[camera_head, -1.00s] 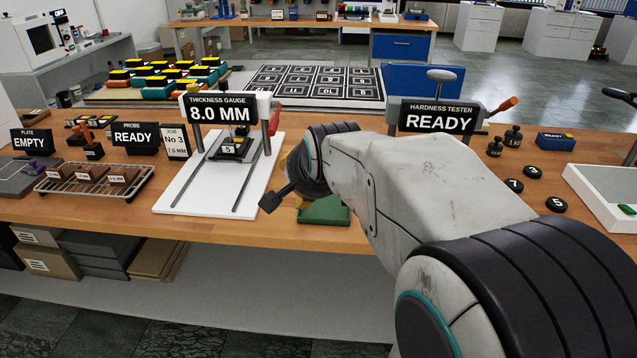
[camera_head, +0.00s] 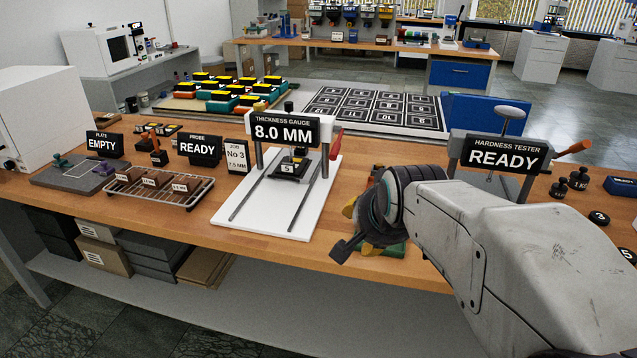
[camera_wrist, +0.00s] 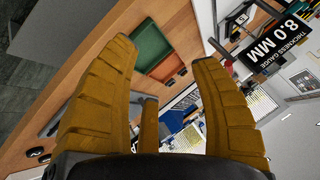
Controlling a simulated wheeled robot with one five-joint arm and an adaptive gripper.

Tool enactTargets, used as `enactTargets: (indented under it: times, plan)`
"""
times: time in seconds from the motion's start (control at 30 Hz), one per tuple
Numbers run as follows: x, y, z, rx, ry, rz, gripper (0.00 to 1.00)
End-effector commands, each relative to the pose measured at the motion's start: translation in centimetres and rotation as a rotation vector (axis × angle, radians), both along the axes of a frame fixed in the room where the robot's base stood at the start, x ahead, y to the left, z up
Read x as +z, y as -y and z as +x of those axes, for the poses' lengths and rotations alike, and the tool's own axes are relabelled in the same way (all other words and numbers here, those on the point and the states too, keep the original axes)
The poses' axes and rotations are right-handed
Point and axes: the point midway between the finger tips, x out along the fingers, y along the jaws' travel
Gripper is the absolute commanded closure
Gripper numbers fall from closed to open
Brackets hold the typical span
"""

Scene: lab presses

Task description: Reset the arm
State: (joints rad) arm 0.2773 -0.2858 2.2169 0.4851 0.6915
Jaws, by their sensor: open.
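In the head view my gripper (camera_head: 352,232) hangs at the front edge of the bench, right of the white thickness gauge base. It is partly hidden by my wrist. The thickness gauge (camera_head: 285,132) reads 8.0 MM, and a dark block marked 5 (camera_head: 290,166) sits under it. A green tray (camera_wrist: 152,45) lies on the bench beyond the fingers; in the head view my arm mostly hides it.
The hardness tester (camera_head: 503,158) reads READY behind my arm. A wire rack (camera_head: 158,188) with brown samples stands left of the gauge. The plate sign (camera_head: 104,145) reads EMPTY and the probe sign (camera_head: 199,149) reads READY. Dark weights (camera_head: 578,180) stand at the right.

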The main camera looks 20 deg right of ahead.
Motion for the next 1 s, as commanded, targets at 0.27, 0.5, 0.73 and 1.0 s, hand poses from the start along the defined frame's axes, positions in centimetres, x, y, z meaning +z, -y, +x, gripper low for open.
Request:
enactTargets:
  times: [0.27, 0.5, 0.73, 1.0]
  plan:
    - [-0.2, 0.0, -0.2, 0.067, -0.027, -0.053, 0.42]
    - [-4.7, -1.5, -5.2, 0.381, -0.314, -0.18, 0.42]
    - [-6.2, -5.8, -14.5, 0.711, -0.549, -0.201, 0.42]
    - [-2.3, -9.0, -16.3, 0.849, -0.471, -0.278, 0.42]
